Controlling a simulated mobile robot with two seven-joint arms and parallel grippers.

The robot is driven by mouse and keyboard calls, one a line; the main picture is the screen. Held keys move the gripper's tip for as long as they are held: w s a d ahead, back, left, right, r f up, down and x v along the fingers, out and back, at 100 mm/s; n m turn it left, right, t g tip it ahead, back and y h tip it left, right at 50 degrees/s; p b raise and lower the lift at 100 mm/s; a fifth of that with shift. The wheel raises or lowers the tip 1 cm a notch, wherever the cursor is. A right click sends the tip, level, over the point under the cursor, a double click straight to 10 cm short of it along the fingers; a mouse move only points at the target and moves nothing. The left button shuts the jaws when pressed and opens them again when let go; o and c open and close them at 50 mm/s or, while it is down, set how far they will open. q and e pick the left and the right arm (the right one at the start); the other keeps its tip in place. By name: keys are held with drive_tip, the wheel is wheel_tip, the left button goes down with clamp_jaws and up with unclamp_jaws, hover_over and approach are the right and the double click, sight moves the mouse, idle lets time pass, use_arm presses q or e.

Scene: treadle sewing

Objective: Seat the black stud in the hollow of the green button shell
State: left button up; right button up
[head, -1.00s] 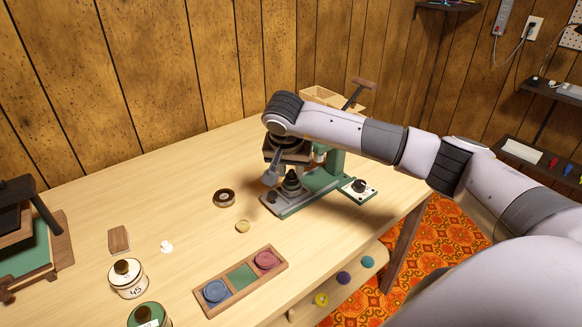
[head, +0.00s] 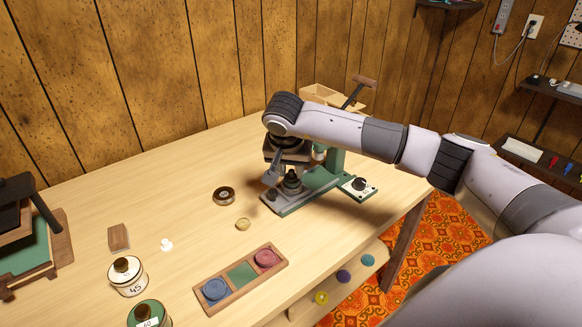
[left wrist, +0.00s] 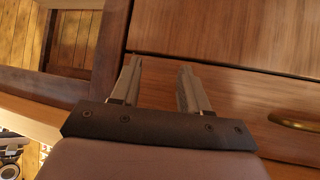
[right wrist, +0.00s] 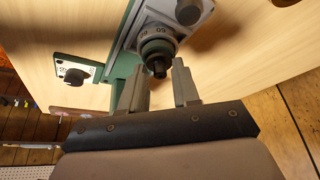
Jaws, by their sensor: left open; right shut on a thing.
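My right gripper (head: 272,177) is at the green press, beside its dark stepped die (head: 292,184). In the right wrist view its fingertips (right wrist: 158,72) are shut on a small dark piece, which looks like the black stud (right wrist: 158,67). The piece lines up in that view with the die ring marked 60 (right wrist: 157,48); I cannot tell whether they touch. I cannot make out the green button shell or its hollow in any view. My left gripper (left wrist: 156,82) is open and empty, in front of wooden drawer fronts, and outside the head view.
The green press (head: 325,180) stands at the table's right, with a dial box (head: 359,187) beside it. A wooden tray (head: 222,299) holds blue and red discs. A brown ring (head: 224,195), a tan disc (head: 243,224) and labelled pots (head: 128,283) stand left.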

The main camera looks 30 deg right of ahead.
drive_tip(key=shift+f, duration=0.3)
idle(0.6)
drive_tip(key=o, duration=1.5)
drive_tip(key=shift+r+p, duration=2.1)
drive_tip(key=shift+r, duration=0.9)
